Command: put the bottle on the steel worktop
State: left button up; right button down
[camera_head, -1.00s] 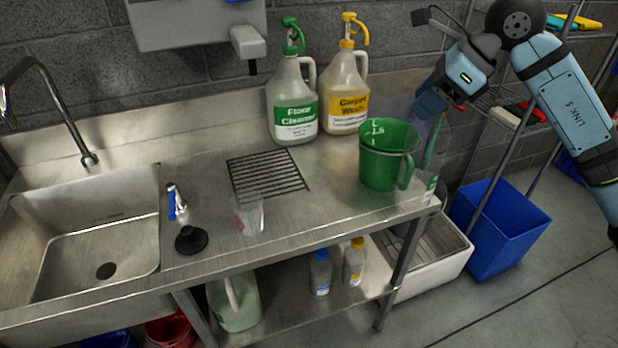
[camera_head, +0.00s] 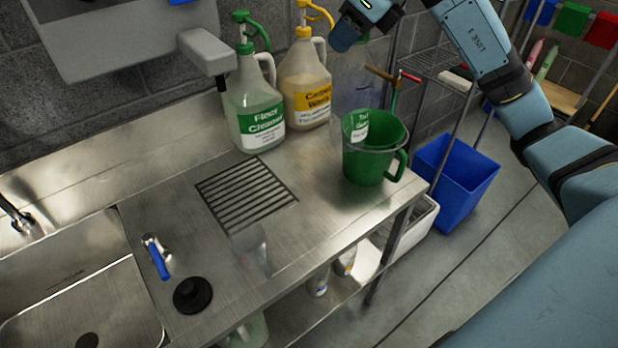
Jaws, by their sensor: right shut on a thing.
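My right gripper (camera_head: 346,40) is at the top edge, above the worktop's back right, shut on a see-through bottle. The bottle (camera_head: 350,92) is faint against the wall and hangs below the gripper. Its white and green label shows within the outline of the green jug (camera_head: 365,167); I cannot tell whether its base is in the jug's mouth or above it. The steel worktop (camera_head: 322,205) carries the jug near its right end. My left gripper is not in view.
Floor cleaner (camera_head: 256,100) and carpet wash (camera_head: 305,85) jugs stand along the back. A clear cup (camera_head: 250,250), a drain grille (camera_head: 245,192), a black stopper (camera_head: 192,295) and a blue-handled tap (camera_head: 158,258) are further left. Bare steel lies around the grille.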

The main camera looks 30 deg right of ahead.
aim_at(341, 129)
notch_tip(341, 129, down, 20)
jog(key=shift+s+d+r, duration=0.1)
dwell(0.4)
jog(key=c, duration=1)
grip_release()
jog(key=shift+b, duration=0.4)
jog(key=shift+c, duration=0.2)
jog(key=o, duration=0.5)
